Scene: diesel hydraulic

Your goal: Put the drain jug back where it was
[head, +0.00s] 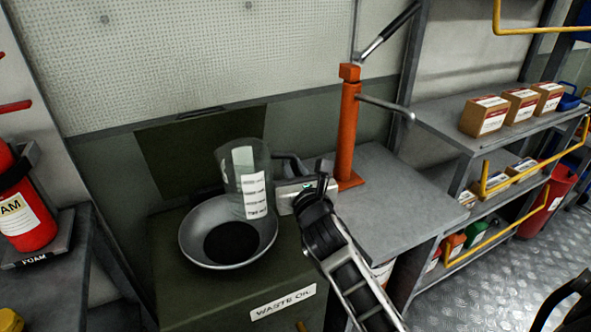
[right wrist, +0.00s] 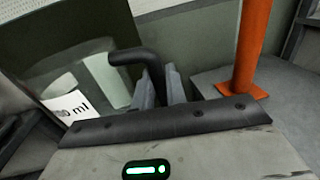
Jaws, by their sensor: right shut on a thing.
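The drain jug (head: 236,172) is clear, with a white scale label on its side. It appears roughly upright over the grey waste oil funnel (head: 192,228), and whether its base touches the funnel cannot be told. My right gripper (head: 287,180) is at the jug's right side, shut on its dark handle. In the right wrist view the jug (right wrist: 110,80) fills the left, with its black bent handle (right wrist: 130,56) running to the fingers (right wrist: 168,86). The jug looks empty in the head view. My left gripper is not in view.
The funnel sits on a green waste oil cabinet (head: 200,311). A grey bench (head: 400,205) with an orange hand pump (head: 347,130) stands right of it, its top mostly clear. Shelves with boxes (head: 485,115) are farther right. A red foam extinguisher (head: 28,215) stands left.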

